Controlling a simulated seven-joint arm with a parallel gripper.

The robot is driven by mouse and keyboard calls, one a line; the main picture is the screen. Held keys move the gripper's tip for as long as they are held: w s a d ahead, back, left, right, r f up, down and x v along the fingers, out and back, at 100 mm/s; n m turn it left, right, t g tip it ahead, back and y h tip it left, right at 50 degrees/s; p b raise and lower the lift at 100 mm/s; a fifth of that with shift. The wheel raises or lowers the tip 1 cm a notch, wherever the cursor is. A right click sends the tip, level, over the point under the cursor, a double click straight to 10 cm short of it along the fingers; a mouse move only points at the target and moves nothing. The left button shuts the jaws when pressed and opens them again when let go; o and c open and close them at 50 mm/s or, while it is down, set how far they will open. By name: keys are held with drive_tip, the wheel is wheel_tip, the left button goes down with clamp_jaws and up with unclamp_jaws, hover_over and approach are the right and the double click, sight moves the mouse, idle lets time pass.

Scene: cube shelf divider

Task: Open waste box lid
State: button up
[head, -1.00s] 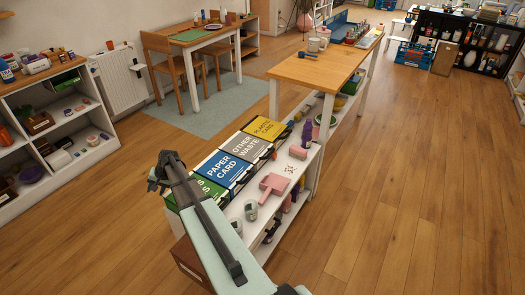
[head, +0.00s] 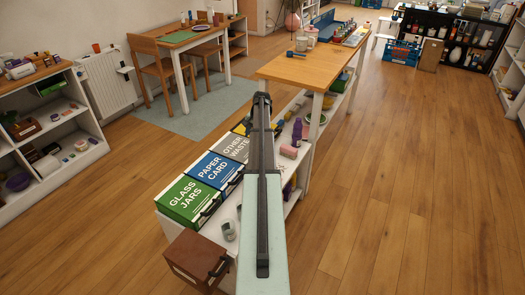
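A row of waste boxes with lettered lids stands on top of the low white shelf. The nearest is the green "GLASS JARS" box (head: 186,199). Behind it are the blue "PAPER CARD" box (head: 212,168) and the grey "OTHER WASTE" box (head: 234,146). A yellow box (head: 240,129) at the far end is mostly hidden behind my arm. The visible lids look shut, with dark handles on their right side. My gripper (head: 262,98) is at the far end of my arm, seen above the far end of the row. Its fingers cannot be made out, nor any contact with a box.
A wooden-topped table (head: 315,68) stands just beyond the row. A brown box (head: 197,262) is at the near end of the shelf. A grey cup (head: 229,231) and a pink item (head: 289,151) sit beside the boxes. The floor to the right is clear.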

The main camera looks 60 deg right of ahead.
drive_tip(key=s+d+r+m, duration=0.1)
drive_tip(key=s+d, duration=0.4)
drive_tip(key=x, duration=1.3)
drive_tip(key=shift+s+a+f, duration=0.1)
drive_tip(key=shift+s+f, duration=0.05)
drive_tip(key=shift+s, duration=0.15)
drive_tip(key=shift+c, duration=0.4)
clamp_jaws()
